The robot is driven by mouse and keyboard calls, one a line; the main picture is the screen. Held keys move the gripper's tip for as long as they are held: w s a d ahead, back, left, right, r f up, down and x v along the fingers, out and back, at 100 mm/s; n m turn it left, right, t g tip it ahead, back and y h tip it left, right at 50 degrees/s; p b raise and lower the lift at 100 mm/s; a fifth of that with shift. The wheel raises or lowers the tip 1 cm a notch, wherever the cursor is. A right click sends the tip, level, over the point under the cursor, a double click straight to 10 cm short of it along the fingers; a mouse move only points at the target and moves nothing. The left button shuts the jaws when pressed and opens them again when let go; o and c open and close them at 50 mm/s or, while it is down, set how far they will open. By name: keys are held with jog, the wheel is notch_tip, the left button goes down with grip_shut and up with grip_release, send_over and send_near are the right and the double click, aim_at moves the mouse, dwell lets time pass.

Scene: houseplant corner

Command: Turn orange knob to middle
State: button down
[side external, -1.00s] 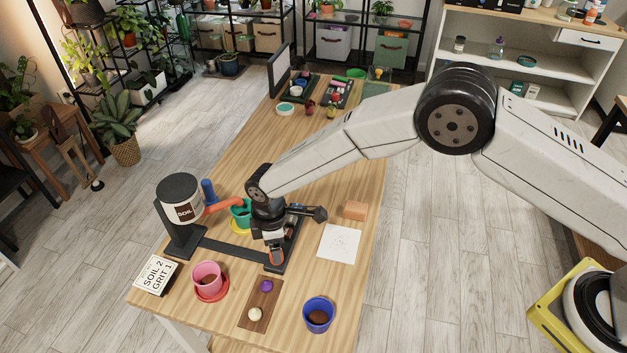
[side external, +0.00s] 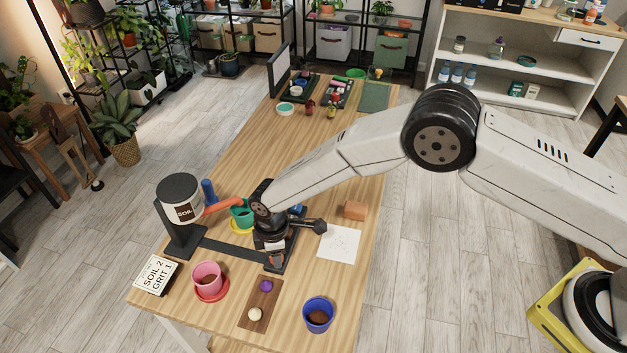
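The orange knob (side external: 277,260) shows as a small orange patch near the front end of the dark frame (side external: 235,250) on the wooden table. My gripper (side external: 274,256) points down right at the knob and hides most of it. The fingers are small and dark here, so I cannot tell whether they are open or closed on it. I cannot make out which way the knob points.
A soil canister (side external: 180,200) with an orange spout (side external: 222,205) stands left. A pink pot (side external: 207,277), brown board (side external: 261,305) and blue pot (side external: 318,314) stand in front. White paper (side external: 339,242) and an orange block (side external: 354,210) lie right.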

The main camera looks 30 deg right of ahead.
jog(key=shift+m, duration=0.3)
jog(key=m, duration=0.5)
jog(key=shift+m, duration=2.2)
jog(key=shift+c, duration=1.3)
grip_release()
jog(key=shift+r, duration=0.1)
jog(key=shift+r, duration=3.85)
